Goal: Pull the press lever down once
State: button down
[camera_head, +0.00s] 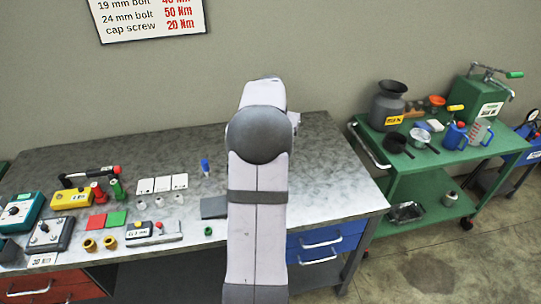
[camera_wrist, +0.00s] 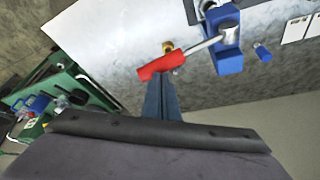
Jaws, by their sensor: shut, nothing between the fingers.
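The press (camera_wrist: 228,60) is blue and stands on the metal bench in the wrist view. Its lever (camera_wrist: 203,45) is a silver rod that sticks out to the left and ends in a red grip (camera_wrist: 160,67). My gripper (camera_wrist: 162,80) is shut and empty, its fingertips right at the red grip in the picture. I cannot tell whether they touch it. In the head view my arm hides the press, the lever and my gripper.
The grey bench (camera_head: 330,170) carries many tools and parts on its left side, with white cards (camera_head: 162,184) and a small blue item (camera_head: 205,167) nearer my arm. A green cart (camera_head: 400,170) with cans and jugs stands at the right. A small brass part (camera_wrist: 168,47) lies near the grip.

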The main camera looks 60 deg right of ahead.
jog(key=shift+d+f+b, duration=0.15)
jog(key=shift+f+b, duration=0.3)
jog(key=shift+f, duration=0.5)
